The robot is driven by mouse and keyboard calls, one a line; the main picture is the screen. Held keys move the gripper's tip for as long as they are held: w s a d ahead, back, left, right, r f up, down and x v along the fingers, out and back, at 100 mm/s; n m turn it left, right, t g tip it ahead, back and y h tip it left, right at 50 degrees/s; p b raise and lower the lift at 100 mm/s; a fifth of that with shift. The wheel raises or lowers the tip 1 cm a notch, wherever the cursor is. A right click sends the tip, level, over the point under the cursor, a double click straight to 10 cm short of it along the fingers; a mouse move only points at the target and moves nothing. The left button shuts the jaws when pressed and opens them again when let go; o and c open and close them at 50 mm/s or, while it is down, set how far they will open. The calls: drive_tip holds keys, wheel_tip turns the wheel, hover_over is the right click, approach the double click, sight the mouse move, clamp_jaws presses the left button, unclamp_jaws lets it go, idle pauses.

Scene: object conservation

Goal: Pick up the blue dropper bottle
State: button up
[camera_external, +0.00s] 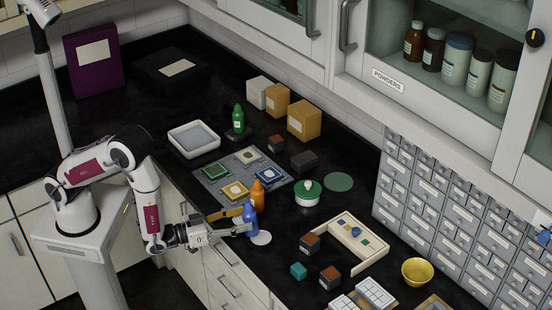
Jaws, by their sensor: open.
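The blue dropper bottle (249,217) stands upright on the black counter near its front edge, with an orange bottle (258,194) just behind it. My gripper (245,223) reaches in from the left, low over the counter edge, with its fingers at the blue bottle. The jaws are open. One finger lies behind or beside the bottle and the other in front. I cannot tell whether either finger touches it.
A grey board with colored squares (215,173) lies behind. A green bottle (238,119) stands farther back.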

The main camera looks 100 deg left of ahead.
sight(250, 217)
drive_tip(key=shift+x, duration=1.85)
drive_tip(key=shift+s+f, duration=0.1)
drive_tip(key=shift+c, duration=0.4)
drive_tip(key=c, duration=1.2)
